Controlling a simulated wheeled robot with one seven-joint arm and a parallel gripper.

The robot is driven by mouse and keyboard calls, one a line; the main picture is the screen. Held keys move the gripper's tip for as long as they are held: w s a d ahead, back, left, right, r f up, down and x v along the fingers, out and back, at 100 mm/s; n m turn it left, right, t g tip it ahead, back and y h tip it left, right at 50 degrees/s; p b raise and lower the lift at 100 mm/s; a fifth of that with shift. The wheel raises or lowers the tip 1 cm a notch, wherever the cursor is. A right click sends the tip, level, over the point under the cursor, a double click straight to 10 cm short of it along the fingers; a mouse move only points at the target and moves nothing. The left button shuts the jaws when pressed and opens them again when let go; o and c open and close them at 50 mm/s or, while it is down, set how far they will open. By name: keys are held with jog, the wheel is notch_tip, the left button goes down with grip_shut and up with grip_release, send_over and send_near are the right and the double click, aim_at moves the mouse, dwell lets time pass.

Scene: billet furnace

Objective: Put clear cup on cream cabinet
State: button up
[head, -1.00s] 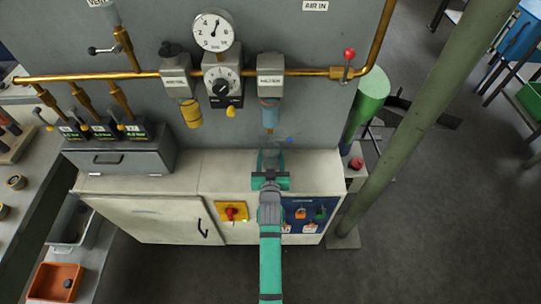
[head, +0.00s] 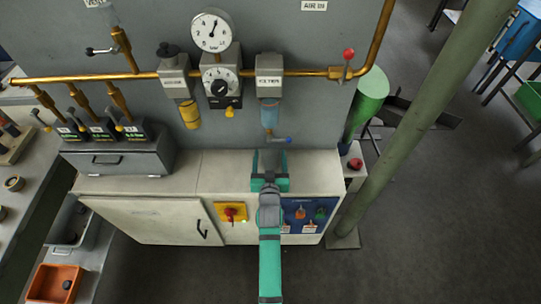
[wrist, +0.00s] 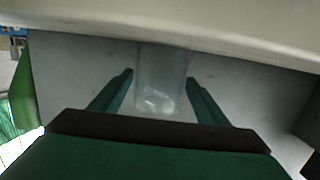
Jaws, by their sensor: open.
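The clear cup (wrist: 162,78) is see-through and sits between my gripper's two green fingers in the wrist view, with a visible gap on each side. My gripper (head: 270,172) is open around it, above the top of the cream cabinet (head: 228,172), near the grey wall panel. The cup shows only faintly in the head view (head: 269,160). In the wrist view, one end of the cup meets the edge of the pale cabinet surface (wrist: 240,32). I cannot tell whether the cup's base touches the top.
The filter unit (head: 269,95) with a blue valve hangs just behind my gripper. A grey drawer box (head: 118,161) occupies the cabinet's left end. A green cylinder (head: 368,95) and slanted post (head: 425,125) stand at right. The cabinet top left of my gripper is clear.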

jog(key=s, duration=0.3)
jog(key=s+r, duration=0.1)
jog(key=s, duration=0.7)
jog(key=shift+s+r, duration=0.1)
jog(key=shift+r, duration=0.2)
jog(key=s+r, duration=0.2)
jog(key=s, duration=1.6)
jog(key=s+r+g, duration=0.1)
jog(key=s+r, duration=0.2)
jog(key=s, duration=1.5)
jog(key=shift+r, duration=0.25)
jog(key=shift+d, duration=0.1)
jog(key=shift+s, duration=0.1)
